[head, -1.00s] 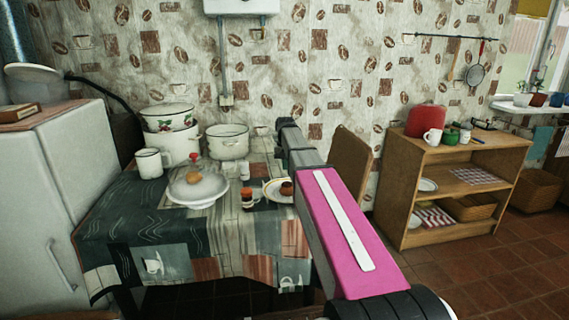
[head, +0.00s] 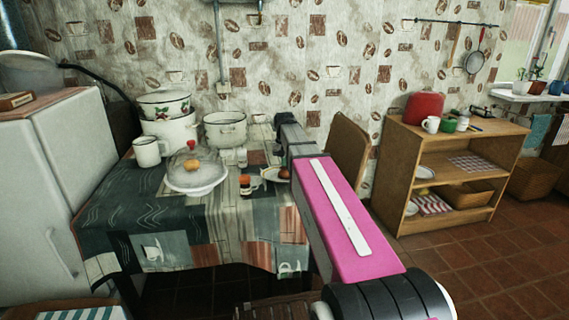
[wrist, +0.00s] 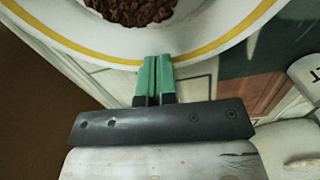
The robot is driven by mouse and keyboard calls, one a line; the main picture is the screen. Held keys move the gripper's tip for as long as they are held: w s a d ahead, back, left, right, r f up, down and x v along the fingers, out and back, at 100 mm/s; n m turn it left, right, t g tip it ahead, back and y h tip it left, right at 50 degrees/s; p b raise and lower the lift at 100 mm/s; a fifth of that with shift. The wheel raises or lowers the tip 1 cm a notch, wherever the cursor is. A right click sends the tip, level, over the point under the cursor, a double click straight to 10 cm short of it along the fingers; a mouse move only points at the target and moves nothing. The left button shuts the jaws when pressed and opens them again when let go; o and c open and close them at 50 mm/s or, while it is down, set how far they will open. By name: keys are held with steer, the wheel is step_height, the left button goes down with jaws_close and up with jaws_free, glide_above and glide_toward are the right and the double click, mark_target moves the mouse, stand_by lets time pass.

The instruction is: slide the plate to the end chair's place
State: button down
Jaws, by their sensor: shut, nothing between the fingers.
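The plate (wrist: 225,22), white with a yellow band and dark brown food (wrist: 138,8) in its middle, fills the top of the wrist view. In the head view the plate (head: 270,175) lies on the table, partly hidden by my arm. My gripper (wrist: 153,62) is shut and empty, its green fingertips at the plate's near rim. I cannot tell whether they touch it. The end chair (head: 348,150), with a wooden back, stands at the table's right end, partly behind my arm.
On the cloth-covered table (head: 195,225), a small jar (head: 245,185) stands left of the plate. A domed dish (head: 195,185), a mug (head: 147,151) and enamel pots (head: 225,130) stand farther left and back. A wooden shelf (head: 445,150) stands to the right.

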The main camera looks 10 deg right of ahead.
steer(key=w, duration=0.7)
steer(key=w+d, duration=0.1)
steer(key=w, duration=0.6)
steer(key=w+d, duration=0.1)
steer(key=w, duration=0.6)
steer(key=shift+w+d, duration=0.15)
steer(key=shift+w, duration=0.25)
steer(key=shift+r, duration=0.75)
